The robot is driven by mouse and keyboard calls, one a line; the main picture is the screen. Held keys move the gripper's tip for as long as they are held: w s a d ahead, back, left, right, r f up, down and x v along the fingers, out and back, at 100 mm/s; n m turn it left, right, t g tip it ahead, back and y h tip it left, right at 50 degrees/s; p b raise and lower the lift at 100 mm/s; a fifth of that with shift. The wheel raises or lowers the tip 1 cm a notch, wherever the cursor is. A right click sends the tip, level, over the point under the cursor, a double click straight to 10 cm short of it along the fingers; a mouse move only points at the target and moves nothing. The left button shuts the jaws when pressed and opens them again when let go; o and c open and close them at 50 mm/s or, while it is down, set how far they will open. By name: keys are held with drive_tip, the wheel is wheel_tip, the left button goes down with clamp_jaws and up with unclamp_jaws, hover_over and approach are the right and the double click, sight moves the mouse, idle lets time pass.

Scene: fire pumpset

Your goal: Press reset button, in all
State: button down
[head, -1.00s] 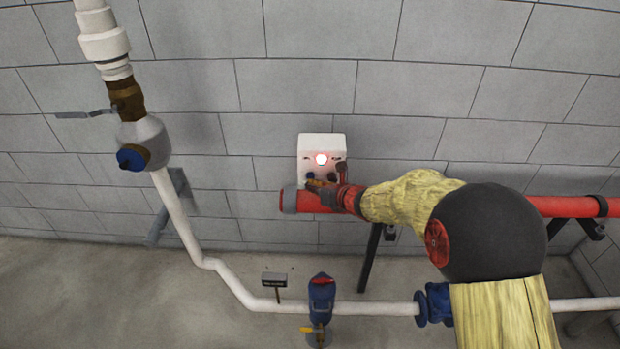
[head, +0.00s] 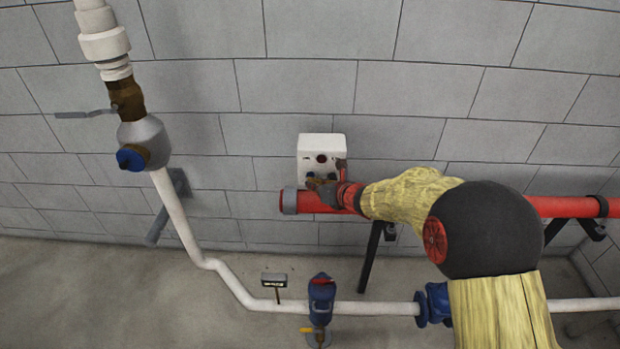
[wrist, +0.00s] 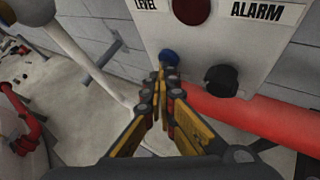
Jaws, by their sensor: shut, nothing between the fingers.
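A white alarm box (head: 312,143) is on the grey block wall, above the red pipe. In the wrist view its panel (wrist: 257,45) reads "LEVEL" and "ALARM" beside a dark red, unlit lamp (wrist: 193,10). The lamp also looks dark in the head view (head: 321,158). Below it are a blue button (wrist: 170,56) and a black button or knob (wrist: 221,81). No label shows which one is reset. My gripper (wrist: 162,74) is shut and empty, its fingertips at the blue button's lower edge; contact cannot be told. In the head view my gripper (head: 321,184) partly covers the box's lower front.
The red pipe (head: 570,207) runs along the wall just below the box. A white pipe (head: 180,215) with a valve (head: 144,142) is at left. A blue fitting (head: 321,292) and small sign (head: 274,280) stand low in front.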

drive_tip(key=shift+s, duration=0.1)
drive_tip(key=shift+s+b, duration=0.65)
drive_tip(key=shift+s, duration=0.15)
drive_tip(key=s+b, duration=0.2)
drive_tip(key=s, duration=0.3)
drive_tip(key=shift+a+b, duration=0.1)
drive_tip(key=shift+b, duration=0.2)
idle(0.6)
